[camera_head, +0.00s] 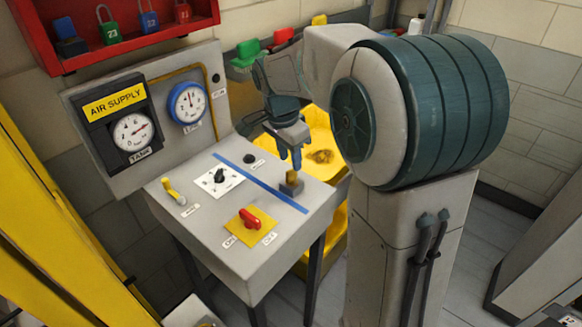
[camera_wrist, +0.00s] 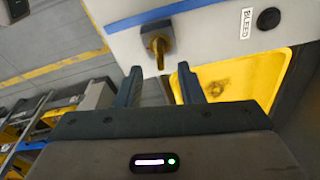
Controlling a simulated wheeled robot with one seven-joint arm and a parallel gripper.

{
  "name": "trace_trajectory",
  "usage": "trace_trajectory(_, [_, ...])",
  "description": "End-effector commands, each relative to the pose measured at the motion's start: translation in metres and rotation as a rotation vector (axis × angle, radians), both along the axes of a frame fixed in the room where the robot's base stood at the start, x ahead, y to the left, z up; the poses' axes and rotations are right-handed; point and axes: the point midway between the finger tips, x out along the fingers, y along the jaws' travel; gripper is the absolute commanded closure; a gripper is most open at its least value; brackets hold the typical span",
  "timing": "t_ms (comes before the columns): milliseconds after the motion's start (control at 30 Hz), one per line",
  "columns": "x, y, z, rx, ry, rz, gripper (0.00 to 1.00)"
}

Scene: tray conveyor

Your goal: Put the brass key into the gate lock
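A brass key (camera_head: 292,177) stands in a small grey block on the right part of the grey panel top. It also shows in the wrist view (camera_wrist: 160,50), ahead of my fingers and roughly in line with the space between them. My gripper (camera_head: 290,158) is just above and behind the key in the head view. In the wrist view my gripper (camera_wrist: 160,78) is open, its two fingers apart with nothing between them. I cannot tell from these frames which thing is the gate lock.
The panel top (camera_head: 215,240) carries a red handle (camera_head: 250,218), a black knob (camera_head: 218,176) and a yellow lever (camera_head: 174,190). A gauge board (camera_head: 160,110) rises behind it. A yellow bin (camera_wrist: 232,78) lies beyond the panel edge. A red rack (camera_head: 120,38) holds padlocks.

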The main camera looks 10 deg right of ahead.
Motion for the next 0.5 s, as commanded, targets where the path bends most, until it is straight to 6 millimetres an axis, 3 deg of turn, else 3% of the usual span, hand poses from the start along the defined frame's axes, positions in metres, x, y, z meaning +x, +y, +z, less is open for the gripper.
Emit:
trace_trajectory(200, [0.002, -0.003, -0.034, 0.0, 0.003, 0.003, 0.65])
trace_trajectory(500, [0.003, -0.005, -0.05, 0.0, 0.0, 0.004, 0.65])
